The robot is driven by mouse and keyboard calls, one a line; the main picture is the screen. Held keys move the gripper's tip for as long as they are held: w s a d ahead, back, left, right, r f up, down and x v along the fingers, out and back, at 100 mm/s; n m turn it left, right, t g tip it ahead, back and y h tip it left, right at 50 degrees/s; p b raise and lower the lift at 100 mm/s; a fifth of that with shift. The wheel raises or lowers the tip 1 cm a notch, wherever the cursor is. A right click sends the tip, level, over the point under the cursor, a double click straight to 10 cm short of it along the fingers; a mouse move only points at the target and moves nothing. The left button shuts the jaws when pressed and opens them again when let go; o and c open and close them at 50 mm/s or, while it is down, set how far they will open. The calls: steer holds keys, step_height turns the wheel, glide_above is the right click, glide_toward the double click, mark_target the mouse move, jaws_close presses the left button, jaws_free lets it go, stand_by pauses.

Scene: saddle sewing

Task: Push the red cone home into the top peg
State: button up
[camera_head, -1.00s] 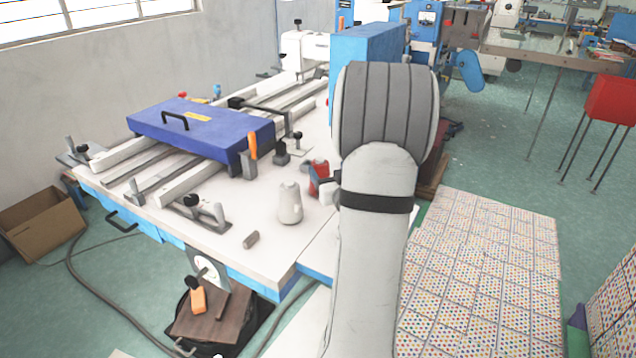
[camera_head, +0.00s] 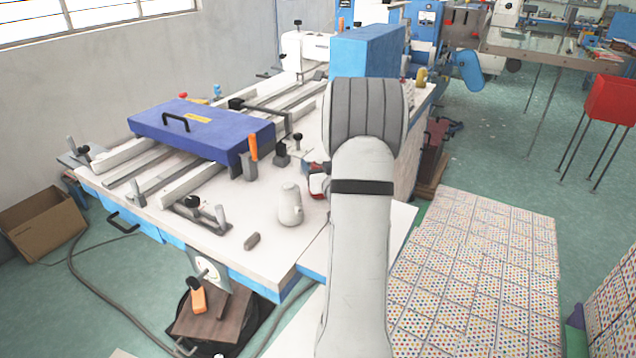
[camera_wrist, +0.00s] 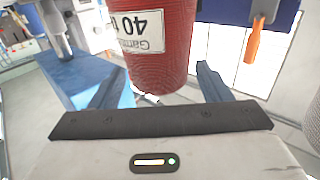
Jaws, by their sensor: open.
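The red cone (camera_wrist: 165,50) is large in the wrist view, with a white label reading 40 upside down. It stands between and beyond the two dark fingers of my gripper (camera_wrist: 164,72). In the head view a small part of the red cone (camera_head: 314,167) shows at the left edge of my arm, which hides my gripper. A small pale tip shows below the cone in the wrist view. I cannot make out the top peg.
A white cone-shaped object (camera_head: 290,206) and a small brown piece (camera_head: 252,241) stand on the white table (camera_head: 270,262). A blue box-like plate (camera_head: 200,130) lies on rails at the left. A tall blue block (camera_head: 366,52) stands behind. An orange handle (camera_wrist: 254,42) shows in the wrist view.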

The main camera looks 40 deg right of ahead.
steer(key=c, duration=1.4)
